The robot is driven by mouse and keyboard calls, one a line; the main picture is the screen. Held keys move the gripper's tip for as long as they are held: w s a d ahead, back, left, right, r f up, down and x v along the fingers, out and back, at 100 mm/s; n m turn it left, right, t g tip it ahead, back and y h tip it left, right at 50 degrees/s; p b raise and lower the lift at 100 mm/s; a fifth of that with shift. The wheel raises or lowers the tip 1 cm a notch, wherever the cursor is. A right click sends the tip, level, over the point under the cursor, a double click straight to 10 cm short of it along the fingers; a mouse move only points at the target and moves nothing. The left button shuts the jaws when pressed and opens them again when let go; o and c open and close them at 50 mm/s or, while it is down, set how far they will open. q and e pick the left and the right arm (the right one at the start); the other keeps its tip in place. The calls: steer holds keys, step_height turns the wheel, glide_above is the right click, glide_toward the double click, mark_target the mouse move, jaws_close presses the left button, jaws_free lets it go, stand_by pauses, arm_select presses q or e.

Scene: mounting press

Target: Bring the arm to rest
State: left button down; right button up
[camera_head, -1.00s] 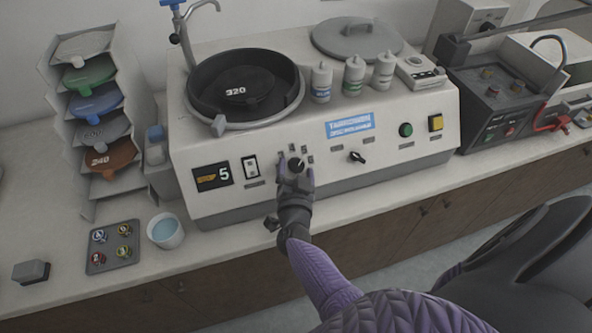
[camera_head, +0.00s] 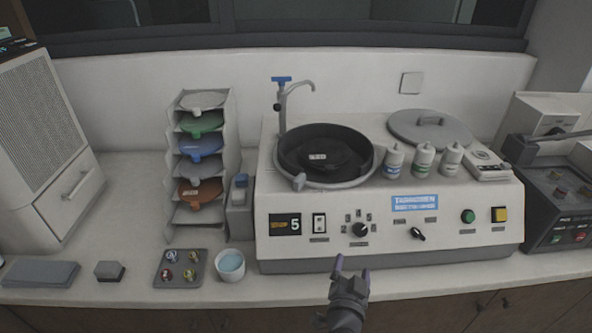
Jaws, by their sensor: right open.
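My right gripper (camera_head: 351,268) is at the bottom of the head view, in front of the counter edge. Its two fingers point up and stand apart with nothing between them. It is clear of the grinding machine (camera_head: 300,254) and below its black selector knob (camera_head: 360,230). The machine's display (camera_head: 285,224) reads 5. Only the gripper and wrist of this arm show. My left gripper is not in view.
The counter holds a disc rack (camera_head: 232,130), a dark tray with several small round samples (camera_head: 160,279), a cup of bluish liquid (camera_head: 231,265) and grey blocks at left. Another machine (camera_head: 548,185) stands at right. Free space lies before the counter.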

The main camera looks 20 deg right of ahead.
steer(key=s+a+f+n+g+y+b, duration=0.25)
steer(key=s+f, duration=0.25)
steer(key=f, duration=0.4)
steer(key=s+a+f+n+g+y+b, duration=0.1)
steer(key=s+a+f+n+y+b, duration=0.3)
steer(key=f, duration=0.5)
steer(key=s+a+f+n+g+y+b, duration=0.1)
steer(key=s+f+n+g+y, duration=0.15)
steer(key=s+f, duration=0.55)
steer(key=s+d+f+n+g+b, duration=0.1)
steer(key=s+f+g, duration=0.3)
steer(key=s, duration=0.6)
steer(key=s+d+f+n+g+b, duration=0.1)
steer(key=s+f+n+g+b, duration=0.2)
steer(key=s+f, duration=0.4)
steer(key=s+n+g, duration=0.1)
steer(key=s, duration=0.3)
steer(key=shift+d+f, duration=0.15)
steer(key=shift+d, duration=0.15)
steer(key=shift+w, duration=0.1)
